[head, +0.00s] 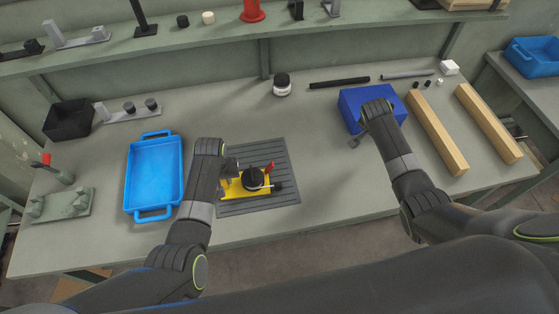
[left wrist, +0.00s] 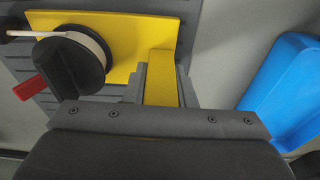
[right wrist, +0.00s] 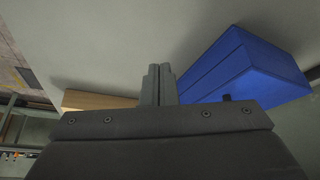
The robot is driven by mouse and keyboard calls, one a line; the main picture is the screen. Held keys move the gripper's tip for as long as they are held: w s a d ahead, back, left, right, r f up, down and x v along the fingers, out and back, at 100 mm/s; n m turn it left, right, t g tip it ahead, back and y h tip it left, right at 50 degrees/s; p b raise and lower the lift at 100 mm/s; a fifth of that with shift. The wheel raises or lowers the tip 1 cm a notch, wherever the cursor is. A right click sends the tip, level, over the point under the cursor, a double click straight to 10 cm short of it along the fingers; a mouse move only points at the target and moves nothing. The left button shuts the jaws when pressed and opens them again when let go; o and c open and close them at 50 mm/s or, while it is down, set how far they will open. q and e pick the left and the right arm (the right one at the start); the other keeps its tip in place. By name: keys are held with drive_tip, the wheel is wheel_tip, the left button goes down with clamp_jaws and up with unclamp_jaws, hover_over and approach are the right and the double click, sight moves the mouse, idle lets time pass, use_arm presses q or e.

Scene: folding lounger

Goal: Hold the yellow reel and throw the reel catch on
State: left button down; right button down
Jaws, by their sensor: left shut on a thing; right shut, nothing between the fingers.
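The yellow reel (head: 235,190) sits on the dark grey ribbed mat (head: 285,150). It has a yellow plate, a black drum (head: 253,178) and a red lever (head: 269,168), which looks like the catch. In the left wrist view the drum (left wrist: 72,62) has pale cord wound on it, and the red lever (left wrist: 28,88) sticks out to the left. My left gripper (left wrist: 160,82) is shut on a narrow yellow upright part of the reel. My right gripper (right wrist: 159,85) is shut and empty, in front of the blue box (head: 372,100), well right of the reel.
A blue tray (head: 130,180) stands left of the mat. Two wooden beams (head: 437,133) lie at the right. A small jar (head: 282,86) and a black rod (head: 338,83) are at the back.

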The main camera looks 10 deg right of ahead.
sight(269, 168)
use_arm(q)
drive_tip(key=shift+s+f, duration=0.3)
use_arm(e)
drive_tip(key=a+r+m+g+y, duration=0.1)
drive_tip(key=a+r+m+y, duration=0.1)
drive_tip(key=a, duration=1.1)
drive_tip(key=a+r+m+g+y, duration=0.1)
drive_tip(key=a+r+m+y, duration=0.2)
drive_tip(key=a, duration=1)
drive_tip(key=shift+s+a+m+y, duration=0.4)
drive_tip(key=shift+m+y, duration=0.2)
drive_tip(key=shift+y, duration=0.3)
drive_tip(key=shift+f, duration=0.1)
drive_tip(key=f, duration=0.3)
drive_tip(key=a+f, duration=0.1)
drive_tip(key=f, duration=0.5)
drive_tip(key=shift+a+f, duration=0.1)
drive_tip(key=shift+a, duration=0.25)
drive_tip(key=a, duration=0.1)
drive_tip(key=a+r, duration=0.1)
drive_tip(key=shift+w+a, duration=0.1)
drive_tip(key=shift+a, duration=0.25)
drive_tip(key=shift+a+r, duration=0.25)
drive_tip(key=shift+a, duration=0.15)
